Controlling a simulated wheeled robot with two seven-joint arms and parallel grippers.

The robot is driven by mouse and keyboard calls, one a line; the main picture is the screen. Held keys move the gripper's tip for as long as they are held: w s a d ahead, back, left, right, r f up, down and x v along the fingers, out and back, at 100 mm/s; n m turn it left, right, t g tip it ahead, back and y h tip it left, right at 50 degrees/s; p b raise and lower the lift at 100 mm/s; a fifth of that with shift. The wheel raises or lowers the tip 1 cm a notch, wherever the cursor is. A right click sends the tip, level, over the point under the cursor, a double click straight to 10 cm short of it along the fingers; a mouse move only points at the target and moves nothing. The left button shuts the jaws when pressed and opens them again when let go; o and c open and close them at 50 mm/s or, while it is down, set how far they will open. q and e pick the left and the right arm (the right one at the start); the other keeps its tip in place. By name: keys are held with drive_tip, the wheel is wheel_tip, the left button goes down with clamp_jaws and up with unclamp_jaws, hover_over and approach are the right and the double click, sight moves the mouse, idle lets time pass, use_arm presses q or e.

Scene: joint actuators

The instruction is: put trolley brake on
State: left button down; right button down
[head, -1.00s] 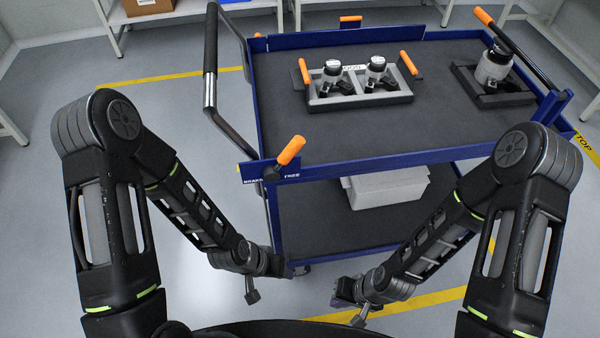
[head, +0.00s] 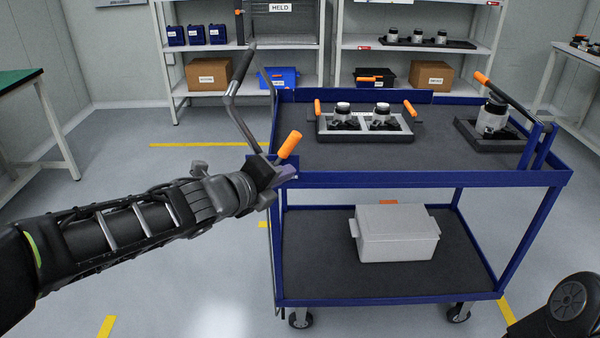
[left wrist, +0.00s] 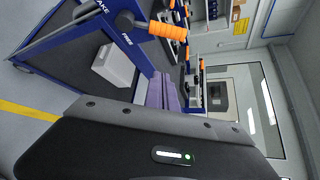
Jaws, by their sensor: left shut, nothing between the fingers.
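The blue trolley (head: 420,180) stands in front of me. Its brake lever, with an orange grip (head: 289,145), sits at the near left corner and leans up to the right. In the left wrist view the orange grip (left wrist: 167,32) shows beside a plate lettered "FREE" and, partly cut off, "BRAKE"; the lever is on the FREE side. My left gripper (head: 279,174) is at that corner, just below and left of the grip, and largely covers the plate in the head view. Its purple-grey fingers (left wrist: 165,93) are shut and empty, apart from the grip. My right gripper is out of view.
The trolley's top holds a grey tray with two actuators (head: 365,125) and a black tray with one actuator (head: 492,118). A light grey box (head: 397,235) is on the lower shelf. A bent push handle (head: 240,85) rises at the left. Floor to the left is clear.

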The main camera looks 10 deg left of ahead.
sight(283, 154)
use_arm(q)
drive_tip(key=shift+w, duration=0.1)
drive_tip(key=w, duration=0.6)
drive_tip(key=w+f+b, duration=0.1)
drive_tip(key=w, duration=0.2)
drive_tip(key=shift+d+f, duration=0.1)
drive_tip(key=shift+d, duration=0.15)
drive_tip(key=shift+w+a+p, duration=0.15)
drive_tip(key=shift+a+p, duration=0.35)
drive_tip(key=shift+a, duration=0.05)
